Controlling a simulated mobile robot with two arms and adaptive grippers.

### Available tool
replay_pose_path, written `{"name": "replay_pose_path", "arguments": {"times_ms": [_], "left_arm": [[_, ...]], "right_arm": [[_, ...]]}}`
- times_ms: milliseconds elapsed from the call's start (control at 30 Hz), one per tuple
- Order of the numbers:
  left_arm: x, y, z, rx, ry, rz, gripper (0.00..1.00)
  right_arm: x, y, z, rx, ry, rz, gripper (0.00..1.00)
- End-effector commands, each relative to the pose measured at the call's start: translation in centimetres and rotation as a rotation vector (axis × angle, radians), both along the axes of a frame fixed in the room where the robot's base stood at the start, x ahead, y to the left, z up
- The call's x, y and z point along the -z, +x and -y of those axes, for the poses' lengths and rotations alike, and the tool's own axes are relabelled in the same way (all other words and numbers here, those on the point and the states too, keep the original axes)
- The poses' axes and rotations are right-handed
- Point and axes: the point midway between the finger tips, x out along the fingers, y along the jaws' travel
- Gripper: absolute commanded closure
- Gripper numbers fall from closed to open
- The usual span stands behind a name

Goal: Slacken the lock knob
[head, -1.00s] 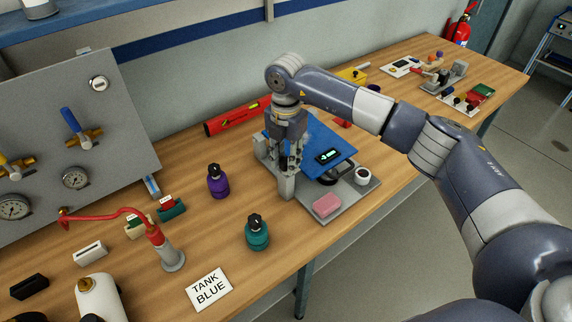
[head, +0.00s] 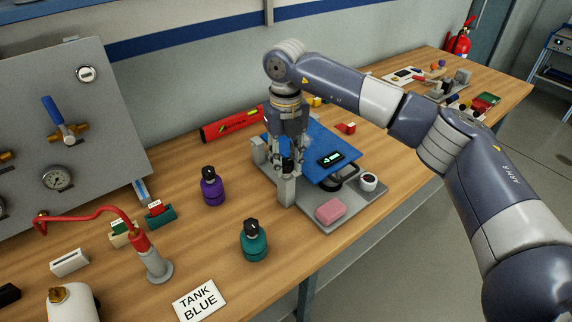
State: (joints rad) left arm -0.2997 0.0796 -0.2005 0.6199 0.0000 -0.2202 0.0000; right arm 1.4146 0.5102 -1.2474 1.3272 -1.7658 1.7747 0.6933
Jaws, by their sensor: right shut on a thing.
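A test fixture has a grey base (head: 318,218), a tilted blue plate (head: 322,147) with a small display, and a grey upright post (head: 286,192) at its near-left side. My right gripper (head: 287,163) points down from above at the post's top. It is shut on a small dark part there, which sits where the lock knob would be. The fingers and the arm above cover most of the knob, so its shape and turn cannot be made out. My left gripper is not in view.
A pink block (head: 330,211) and a white cup (head: 369,181) sit on the base. A purple bottle (head: 212,190) and a teal bottle (head: 254,243) stand left of it. A red level (head: 232,124) lies behind. Bare wood lies between the bottles and fixture.

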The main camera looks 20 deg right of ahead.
Motion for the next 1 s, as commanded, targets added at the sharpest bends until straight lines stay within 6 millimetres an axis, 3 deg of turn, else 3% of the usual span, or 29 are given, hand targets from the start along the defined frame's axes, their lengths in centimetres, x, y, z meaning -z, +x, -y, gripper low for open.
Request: {"name": "replay_pose_path", "arguments": {"times_ms": [400, 1000], "left_arm": [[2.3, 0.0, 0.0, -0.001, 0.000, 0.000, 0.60], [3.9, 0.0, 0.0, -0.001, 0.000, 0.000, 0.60]], "right_arm": [[0.0, 0.1, 0.0, -0.392, 0.001, 0.005, 0.95], [-0.1, 0.1, 0.0, -0.962, 0.000, 0.005, 0.95]]}}
